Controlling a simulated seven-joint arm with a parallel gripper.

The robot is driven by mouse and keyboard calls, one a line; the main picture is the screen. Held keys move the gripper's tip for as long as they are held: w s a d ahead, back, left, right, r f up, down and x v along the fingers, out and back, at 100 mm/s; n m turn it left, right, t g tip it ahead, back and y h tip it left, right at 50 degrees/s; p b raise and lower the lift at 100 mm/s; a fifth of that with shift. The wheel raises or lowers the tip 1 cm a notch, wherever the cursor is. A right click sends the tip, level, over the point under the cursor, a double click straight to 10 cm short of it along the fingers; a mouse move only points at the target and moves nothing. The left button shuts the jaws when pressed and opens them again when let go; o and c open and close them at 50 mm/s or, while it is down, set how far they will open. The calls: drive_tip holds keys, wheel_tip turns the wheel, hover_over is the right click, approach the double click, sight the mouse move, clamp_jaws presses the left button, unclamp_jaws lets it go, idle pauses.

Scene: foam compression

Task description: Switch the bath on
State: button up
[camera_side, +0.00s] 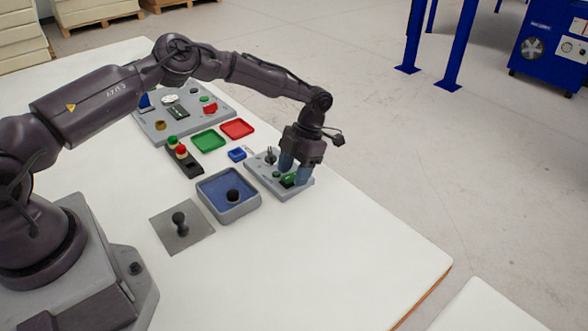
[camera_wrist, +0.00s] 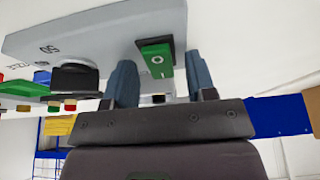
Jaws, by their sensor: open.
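The bath (camera_side: 229,215) is a grey tray with a blue inside and a dark round-topped piece standing in it. To its right is a grey control panel (camera_side: 262,172) with a green rocker switch (camera_side: 288,181). In the wrist view the green switch (camera_wrist: 157,60) sits in a black frame and shows a white ring mark. A black knob (camera_wrist: 74,77) is on the panel (camera_wrist: 100,35) to its left, beside a printed scale. My gripper (camera_side: 293,176) points down over the switch end of the panel, its two blue-grey fingers apart and empty. In the wrist view they flank the switch; contact cannot be told.
A grey plate with a dark knobbed piece (camera_side: 181,222) lies left of the bath. Behind are a small blue dish (camera_side: 237,155), a green tray (camera_side: 208,141), a red tray (camera_side: 237,129) and a red-and-green button box (camera_side: 184,158). The front right of the table is clear.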

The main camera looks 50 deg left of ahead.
drive_tip(key=c, duration=0.9)
drive_tip(key=shift+s+r+t, duration=0.1)
drive_tip(key=shift+s+t, duration=0.05)
drive_tip(key=shift+t, duration=0.8)
drive_tip(key=shift+s+r+t, duration=0.1)
drive_tip(key=shift+s+t, duration=0.05)
drive_tip(key=shift+t, duration=0.8)
drive_tip(key=o, duration=0.9)
drive_tip(key=shift+f, duration=0.1)
